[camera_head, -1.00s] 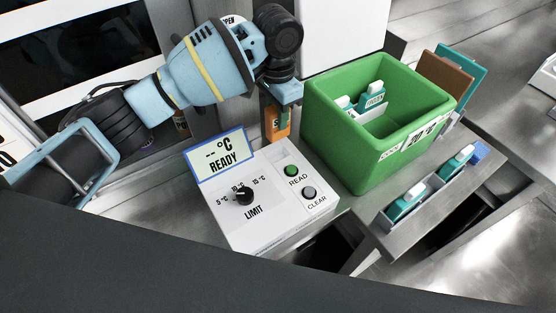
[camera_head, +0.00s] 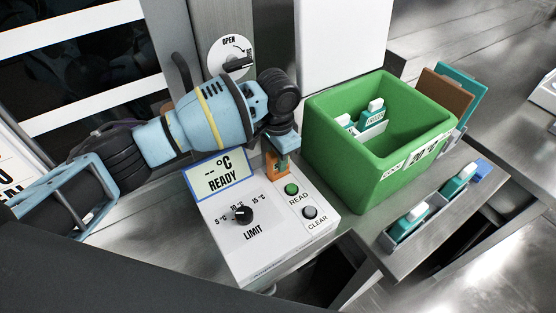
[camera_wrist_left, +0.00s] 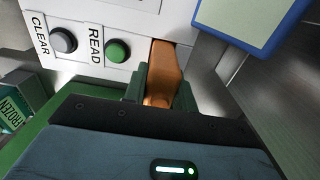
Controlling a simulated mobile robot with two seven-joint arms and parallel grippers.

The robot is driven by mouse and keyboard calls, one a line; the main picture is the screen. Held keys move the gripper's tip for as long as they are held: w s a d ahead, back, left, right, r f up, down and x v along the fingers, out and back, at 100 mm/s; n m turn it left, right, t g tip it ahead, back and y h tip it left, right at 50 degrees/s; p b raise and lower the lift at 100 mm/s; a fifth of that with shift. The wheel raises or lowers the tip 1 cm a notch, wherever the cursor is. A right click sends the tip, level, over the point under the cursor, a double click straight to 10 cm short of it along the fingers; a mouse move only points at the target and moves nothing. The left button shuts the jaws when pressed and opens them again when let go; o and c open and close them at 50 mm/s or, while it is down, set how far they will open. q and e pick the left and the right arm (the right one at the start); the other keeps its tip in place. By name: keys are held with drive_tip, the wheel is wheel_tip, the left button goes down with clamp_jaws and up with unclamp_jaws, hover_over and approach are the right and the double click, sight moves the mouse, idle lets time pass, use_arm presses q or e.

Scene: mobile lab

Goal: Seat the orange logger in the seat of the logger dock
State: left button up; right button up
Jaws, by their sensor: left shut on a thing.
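The orange logger (camera_head: 271,166) is held upright between the fingers of my left gripper (camera_head: 283,158), at the back edge of the white logger dock (camera_head: 270,243). In the left wrist view the logger (camera_wrist_left: 163,72) sits between the green fingers of the shut gripper (camera_wrist_left: 162,88), beside the READ button (camera_wrist_left: 117,51). Its far end meets the dock's white face there; I cannot tell how deep it is in the seat. The seat is hidden by the logger and gripper. The dock's display (camera_head: 219,178) reads "--°C READY". My right gripper is not in view.
A grey rack (camera_head: 405,233) with teal loggers lies further right. A lever marked OPEN (camera_head: 238,65) is behind the arm. Some bare steel bench shows right of the dock.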

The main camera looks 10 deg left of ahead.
use_arm(q)
drive_tip(key=shift+f, duration=0.75)
drive_tip(key=o, duration=1)
drive_tip(key=shift+f, duration=0.15)
wheel_tip(320, 180, up, 12)
drive_tip(key=shift+r+p, duration=0.15)
drive_tip(key=shift+p, duration=0.35)
